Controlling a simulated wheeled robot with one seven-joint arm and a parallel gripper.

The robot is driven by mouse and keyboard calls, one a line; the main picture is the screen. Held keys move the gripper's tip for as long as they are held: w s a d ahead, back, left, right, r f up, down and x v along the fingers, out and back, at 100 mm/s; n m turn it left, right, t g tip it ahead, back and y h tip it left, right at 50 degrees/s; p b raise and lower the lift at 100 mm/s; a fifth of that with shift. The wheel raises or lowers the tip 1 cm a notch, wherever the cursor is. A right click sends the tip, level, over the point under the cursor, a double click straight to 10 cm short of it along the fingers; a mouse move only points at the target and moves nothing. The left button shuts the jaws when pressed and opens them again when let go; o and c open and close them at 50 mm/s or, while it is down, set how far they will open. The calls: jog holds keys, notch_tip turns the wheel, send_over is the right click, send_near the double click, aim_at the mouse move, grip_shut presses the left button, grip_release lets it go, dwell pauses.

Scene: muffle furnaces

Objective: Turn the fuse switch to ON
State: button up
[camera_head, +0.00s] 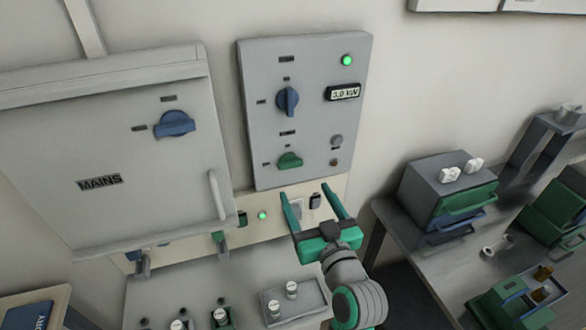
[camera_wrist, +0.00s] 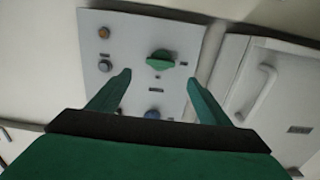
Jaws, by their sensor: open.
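The grey control panel (camera_head: 305,120) on the wall carries a blue rotary knob (camera_head: 288,100), standing near vertical, and a green rotary knob (camera_head: 289,161) below it, lying near horizontal. Their small labels are too small to read, so I cannot tell which is the fuse switch. My gripper (camera_head: 308,192) is open and empty, in front of the panel's lower edge. In the wrist view the green knob (camera_wrist: 160,61) shows between and beyond the open fingers (camera_wrist: 158,76), apart from them. The blue knob (camera_wrist: 152,114) is partly hidden by the gripper.
A large box marked MAINS (camera_head: 100,150) with a blue knob (camera_head: 174,124) and a handle stands left of the panel. The panel has a lit green lamp (camera_head: 347,61) and a "3.0 kW" display (camera_head: 343,92). A side bench (camera_head: 425,267) with trays is at right.

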aim_at(292, 166)
jog(key=x, duration=1)
jog(key=shift+w+a+r, duration=0.1)
jog(key=shift+w, duration=0.3)
jog(key=c, duration=1)
jog(key=shift+c, duration=0.2)
